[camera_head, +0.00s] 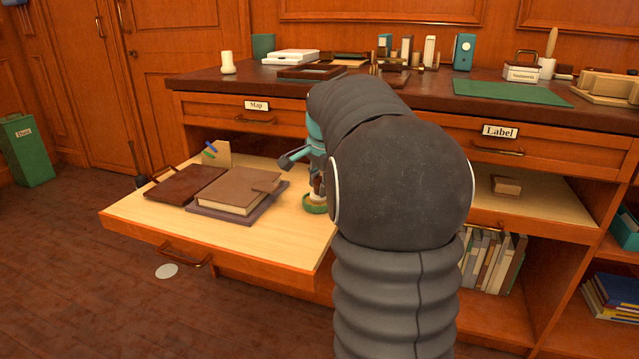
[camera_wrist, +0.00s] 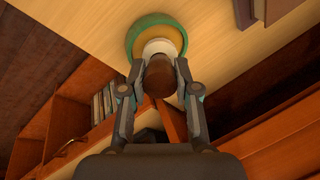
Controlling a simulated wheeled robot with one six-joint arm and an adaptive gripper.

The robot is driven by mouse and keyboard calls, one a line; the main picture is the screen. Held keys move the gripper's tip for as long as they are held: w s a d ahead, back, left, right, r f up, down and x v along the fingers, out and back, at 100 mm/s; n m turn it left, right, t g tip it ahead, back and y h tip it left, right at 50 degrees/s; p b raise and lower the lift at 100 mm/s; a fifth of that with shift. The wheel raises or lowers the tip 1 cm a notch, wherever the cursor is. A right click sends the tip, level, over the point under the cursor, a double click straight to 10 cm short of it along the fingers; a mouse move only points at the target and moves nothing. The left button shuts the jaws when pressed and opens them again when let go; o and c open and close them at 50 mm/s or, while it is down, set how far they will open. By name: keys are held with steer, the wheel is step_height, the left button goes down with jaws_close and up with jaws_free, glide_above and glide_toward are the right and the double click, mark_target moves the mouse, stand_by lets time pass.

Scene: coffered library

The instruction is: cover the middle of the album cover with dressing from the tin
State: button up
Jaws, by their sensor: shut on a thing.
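The album (camera_head: 237,188) is a closed brown book lying on a grey-purple mat (camera_head: 212,214) on the pull-out board. The round green tin (camera_head: 315,205) stands right of it on the bare wood, partly hidden by my arm. In the wrist view the tin (camera_wrist: 134,40) has a yellowish inside. My gripper (camera_wrist: 160,74) is shut on a brown-handled applicator (camera_wrist: 160,78) with a pale collar. The applicator's lower end is over or in the tin; I cannot tell whether it touches the dressing. No dressing is clearly visible on the cover.
A small holder with coloured pens (camera_head: 216,153) stands behind. The desk top (camera_head: 225,81) above carries frames, boxes and a green mat (camera_head: 512,92). The board's front left is clear.

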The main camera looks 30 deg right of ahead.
mark_target(319, 178)
steer(key=shift+r, duration=0.1)
steer(key=shift+r+p, duration=3.2)
steer(key=shift+r, duration=0.25)
steer(key=shift+f, duration=0.1)
